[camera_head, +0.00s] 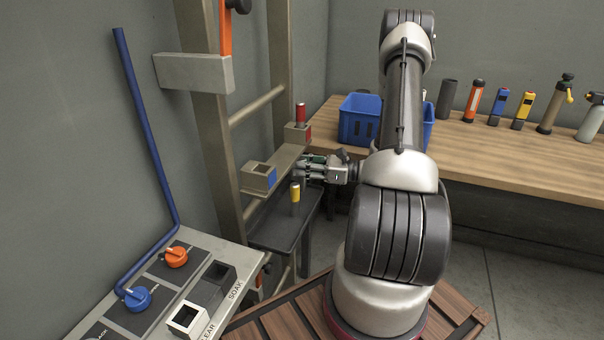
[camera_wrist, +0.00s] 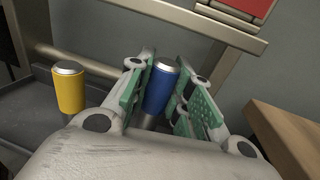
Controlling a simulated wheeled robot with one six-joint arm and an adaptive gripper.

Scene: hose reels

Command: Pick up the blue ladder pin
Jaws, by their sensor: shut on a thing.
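The blue ladder pin (camera_wrist: 160,88), with a silver cap, stands between the green-padded fingers of my gripper (camera_wrist: 168,95) in the wrist view. My gripper is shut on it. In the head view my gripper (camera_head: 303,170) is above the dark shelf (camera_head: 268,232), beside the ladder, and its fingers hide the pin. The pin's lower end is mostly hidden, so I cannot tell whether it touches the shelf. A yellow pin (camera_head: 295,193) stands upright on the shelf close to my gripper; it is left of the blue pin in the wrist view (camera_wrist: 69,90).
A bracket on the ladder (camera_head: 213,120) has a blue-marked socket (camera_head: 259,178), which looks empty, and a red-marked socket with a red pin (camera_head: 300,113). The wooden bench (camera_head: 500,160) holds a blue crate (camera_head: 357,118) and several bottles and torches. A knob panel (camera_head: 150,295) is at lower left.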

